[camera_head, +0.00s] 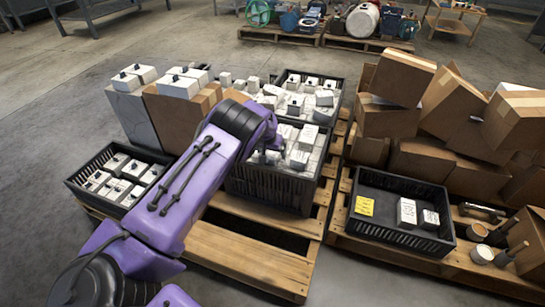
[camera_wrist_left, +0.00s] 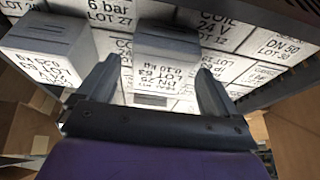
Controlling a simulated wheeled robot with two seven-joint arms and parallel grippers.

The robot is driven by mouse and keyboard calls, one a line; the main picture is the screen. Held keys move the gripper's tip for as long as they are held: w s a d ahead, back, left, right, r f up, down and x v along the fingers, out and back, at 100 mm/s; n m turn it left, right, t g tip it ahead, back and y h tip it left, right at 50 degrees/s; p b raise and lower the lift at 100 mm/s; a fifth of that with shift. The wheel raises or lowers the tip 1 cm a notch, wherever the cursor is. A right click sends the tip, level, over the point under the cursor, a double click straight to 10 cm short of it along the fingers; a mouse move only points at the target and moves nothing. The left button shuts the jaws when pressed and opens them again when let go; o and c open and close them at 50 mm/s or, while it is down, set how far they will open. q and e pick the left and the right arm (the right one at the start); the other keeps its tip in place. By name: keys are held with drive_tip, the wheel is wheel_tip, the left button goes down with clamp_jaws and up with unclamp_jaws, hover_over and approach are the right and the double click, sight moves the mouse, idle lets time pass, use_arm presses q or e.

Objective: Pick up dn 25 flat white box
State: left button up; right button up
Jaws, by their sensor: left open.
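My left arm reaches over the middle black crate (camera_head: 270,187), and its gripper (camera_head: 266,150) is at the white boxes inside, mostly hidden by the arm. In the left wrist view the gripper (camera_wrist_left: 158,68) is open, its two fingers on either side of a white box (camera_wrist_left: 163,46) with "DN 25" and "LOT 63" printed on its face. I cannot tell whether the fingers touch it. Other white labelled boxes lie around and beneath it. My right gripper is not in view.
A white box (camera_wrist_left: 42,48) stands close left of the fingers. A black crate of boxes (camera_head: 104,190) is at left. Another black crate (camera_head: 384,238) at right holds a yellow note (camera_head: 364,206) and two white boxes. Cardboard boxes (camera_head: 402,77) are heaped behind it.

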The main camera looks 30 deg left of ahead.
use_arm(q)
drive_tip(key=c, duration=1.2)
